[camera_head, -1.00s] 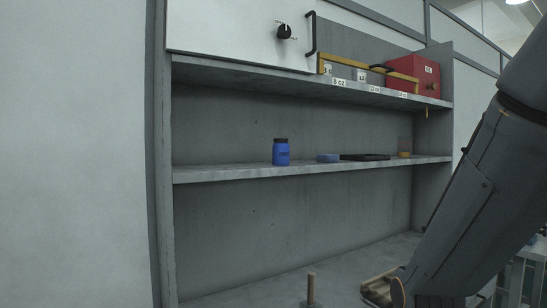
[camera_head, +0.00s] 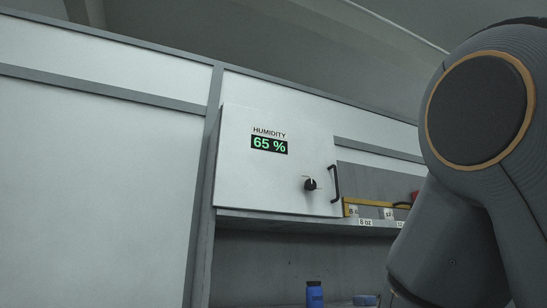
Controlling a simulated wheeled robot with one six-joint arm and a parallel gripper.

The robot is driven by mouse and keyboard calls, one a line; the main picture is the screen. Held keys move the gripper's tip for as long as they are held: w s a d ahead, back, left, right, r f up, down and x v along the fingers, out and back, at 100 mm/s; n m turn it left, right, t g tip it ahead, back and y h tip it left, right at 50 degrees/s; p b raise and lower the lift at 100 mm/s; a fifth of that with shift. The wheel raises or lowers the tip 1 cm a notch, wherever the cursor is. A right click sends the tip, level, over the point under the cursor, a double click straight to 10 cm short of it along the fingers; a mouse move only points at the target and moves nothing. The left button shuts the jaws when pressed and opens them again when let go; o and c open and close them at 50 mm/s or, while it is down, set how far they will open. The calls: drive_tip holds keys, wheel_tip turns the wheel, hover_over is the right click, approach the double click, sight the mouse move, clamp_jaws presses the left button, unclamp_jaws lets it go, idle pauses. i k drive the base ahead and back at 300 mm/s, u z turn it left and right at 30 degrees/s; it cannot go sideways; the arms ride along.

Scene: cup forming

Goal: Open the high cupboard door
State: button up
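The high cupboard door (camera_head: 265,185) is a white panel in the middle of the head view, above the shelves. It looks closed. It carries a humidity display (camera_head: 269,144) reading 65 %, a black knob (camera_head: 311,184) and a black vertical handle (camera_head: 335,183) at its right edge. My arm fills the right side of the view, in front of the shelf's right part. My gripper is outside the picture.
A shelf (camera_head: 290,217) with size labels, a yellow bar (camera_head: 366,201) and part of a red object (camera_head: 413,196) lies right of the door. A blue jar (camera_head: 314,293) stands below. A plain white wall (camera_head: 100,190) is on the left.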

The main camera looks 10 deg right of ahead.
sight(265, 160)
drive_tip(key=k, duration=1.3)
drive_tip(key=z, duration=0.8)
drive_tip(key=i, duration=1.5)
drive_tip(key=u, duration=0.8)
